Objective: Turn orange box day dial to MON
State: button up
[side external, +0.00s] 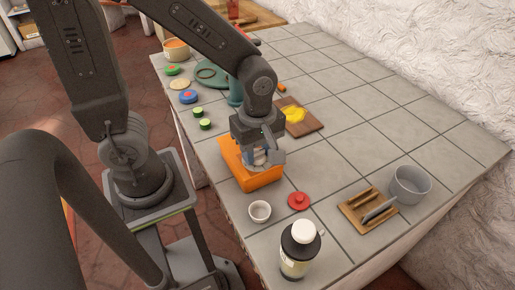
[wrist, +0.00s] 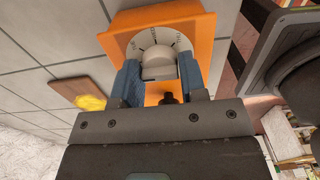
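The orange box (side external: 238,171) stands on the tiled counter in the side external view. In the wrist view the orange box (wrist: 196,24) has a white round dial (wrist: 157,38) with dark marks around its edge and a raised grey-white knob (wrist: 158,64). My gripper (side external: 262,157) is at the dial face. In the wrist view its two blue-padded fingers (wrist: 160,80) stand on either side of the knob. The fingers are apart; whether both pads touch the knob is unclear. A small dark part (wrist: 168,98) shows below the knob.
A small white cup (side external: 260,211), a red lid (side external: 298,201) and a dark bottle with a white cap (side external: 299,250) stand near the box. A wooden rack (side external: 357,216) and grey pot (side external: 410,185) are to the right. A board (side external: 310,122) with something yellow lies behind.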

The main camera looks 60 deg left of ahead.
aim_at(258, 151)
jog(key=o, duration=0.4)
notch_tip(258, 151, up, 14)
dwell(0.6)
jog(key=shift+f, duration=0.1)
jog(key=s+a+m+t, duration=0.1)
jog(key=m+t, duration=0.1)
jog(key=m, duration=0.4)
jog(key=s+a+m+t, duration=0.1)
jog(key=a+m, duration=0.1)
jog(key=m, duration=0.4)
jog(key=s+a+m+t, duration=0.1)
jog(key=m+t, duration=0.1)
jog(key=m, duration=0.4)
jog(key=shift+s+a+f+t, duration=0.15)
jog(key=shift+s+f+t, duration=0.1)
jog(key=shift+s+t, duration=0.05)
